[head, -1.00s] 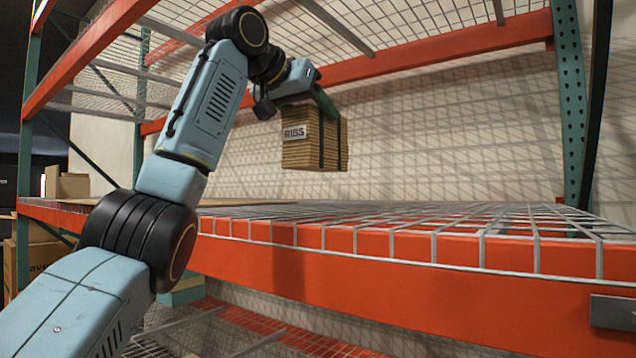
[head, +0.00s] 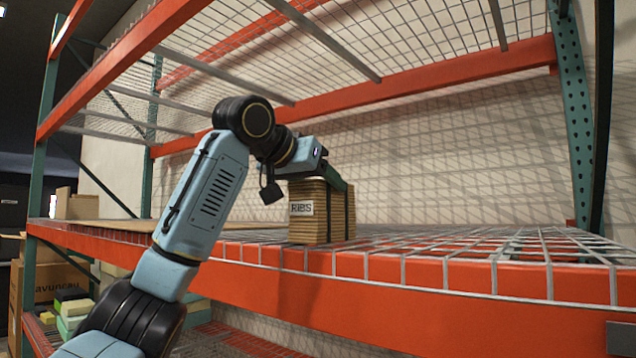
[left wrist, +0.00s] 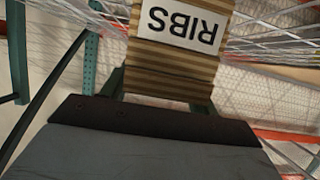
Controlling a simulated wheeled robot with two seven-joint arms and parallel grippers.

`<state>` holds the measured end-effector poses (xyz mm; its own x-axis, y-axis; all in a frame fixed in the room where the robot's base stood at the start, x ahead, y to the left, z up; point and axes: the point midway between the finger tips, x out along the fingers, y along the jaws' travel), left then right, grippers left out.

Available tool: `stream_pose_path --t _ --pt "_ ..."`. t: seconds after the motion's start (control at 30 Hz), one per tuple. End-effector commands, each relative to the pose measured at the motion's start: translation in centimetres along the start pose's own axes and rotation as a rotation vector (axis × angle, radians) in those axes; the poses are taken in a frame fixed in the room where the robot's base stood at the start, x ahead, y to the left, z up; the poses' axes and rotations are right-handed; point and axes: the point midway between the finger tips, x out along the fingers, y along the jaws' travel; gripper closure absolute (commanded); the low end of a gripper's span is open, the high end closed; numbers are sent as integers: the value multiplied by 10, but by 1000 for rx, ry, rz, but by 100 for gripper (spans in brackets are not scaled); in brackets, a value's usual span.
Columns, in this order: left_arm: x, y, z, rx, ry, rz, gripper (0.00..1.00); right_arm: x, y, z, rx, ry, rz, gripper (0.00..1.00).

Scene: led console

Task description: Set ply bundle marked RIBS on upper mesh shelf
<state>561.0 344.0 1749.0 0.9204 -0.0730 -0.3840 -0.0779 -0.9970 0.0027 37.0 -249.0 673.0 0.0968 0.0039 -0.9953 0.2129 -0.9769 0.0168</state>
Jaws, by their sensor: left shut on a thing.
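The ply bundle marked RIBS (head: 322,222) is a stack of brown sheets with dark straps and a white label. It is upright at the mesh shelf (head: 440,240), with its lower edge at the shelf's level; I cannot tell for sure whether it touches the mesh. My left gripper (head: 325,181) is shut on the top of the bundle, its fingers largely hidden. In the left wrist view the bundle (left wrist: 175,55) fills the top middle, with its label upside down. My right gripper is not in view.
An orange front beam (head: 420,285) edges the shelf. A flat brown board (head: 130,224) lies on the shelf's left part. Another mesh level (head: 300,50) hangs above. Green posts (head: 577,110) stand at the sides. The mesh right of the bundle is clear.

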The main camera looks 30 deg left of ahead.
Motion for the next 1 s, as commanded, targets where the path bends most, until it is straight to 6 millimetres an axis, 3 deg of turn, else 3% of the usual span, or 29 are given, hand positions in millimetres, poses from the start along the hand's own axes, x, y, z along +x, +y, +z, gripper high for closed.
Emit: stream_pose_path --t 0.23,0.27,0.4,0.77,1.0 --pt "0 0 2 0 6 1 100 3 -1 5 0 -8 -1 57" --pt "1 0 3 1 1 0 39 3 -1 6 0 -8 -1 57" --pt "1 0 2 1 1 0 21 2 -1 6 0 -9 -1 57" --pt "-1 0 -1 1 1 0 18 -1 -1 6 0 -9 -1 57" --pt "-38 0 0 2 8 0 18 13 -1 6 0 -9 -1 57"
